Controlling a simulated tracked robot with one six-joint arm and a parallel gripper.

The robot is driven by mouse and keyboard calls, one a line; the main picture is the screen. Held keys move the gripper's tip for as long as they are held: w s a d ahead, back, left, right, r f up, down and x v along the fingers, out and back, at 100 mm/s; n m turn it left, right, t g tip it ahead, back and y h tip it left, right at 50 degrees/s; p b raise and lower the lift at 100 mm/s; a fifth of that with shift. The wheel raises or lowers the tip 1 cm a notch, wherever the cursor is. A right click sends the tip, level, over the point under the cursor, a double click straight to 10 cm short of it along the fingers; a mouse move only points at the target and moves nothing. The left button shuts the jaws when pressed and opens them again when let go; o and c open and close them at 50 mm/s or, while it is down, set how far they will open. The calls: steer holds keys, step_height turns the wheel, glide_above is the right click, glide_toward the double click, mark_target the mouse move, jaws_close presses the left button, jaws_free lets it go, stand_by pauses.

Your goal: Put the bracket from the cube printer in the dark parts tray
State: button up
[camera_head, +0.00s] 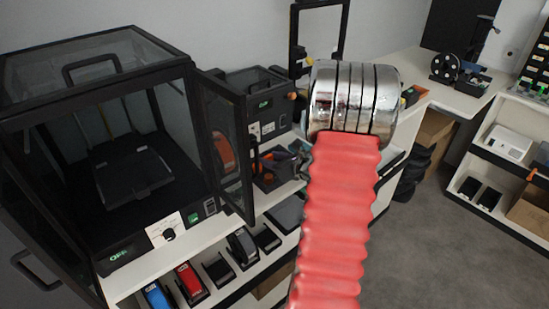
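The cube printer (103,143) is a black box with clear panels at the left, on a white bench. Its door (228,150) stands open toward the right. Inside is a dark print bed (133,176); I cannot make out a bracket on it. My gripper is not in view; only my red ribbed arm with its chrome rings shows, in the middle, right of the open door. I cannot tell which thing is the dark parts tray; a dark open holder with small parts (277,168) sits right of the door, partly behind my arm.
A smaller black printer (259,105) stands behind the door. The shelf below holds several coloured and dark items, among them a red one (190,281). A black spool (445,68) and a dark bin (473,84) are on the far bench. Grey floor (420,255) is clear at the right.

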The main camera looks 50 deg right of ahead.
steer(key=shift+r, duration=0.1)
steer(key=v, duration=1.2)
stand_by(0.5)
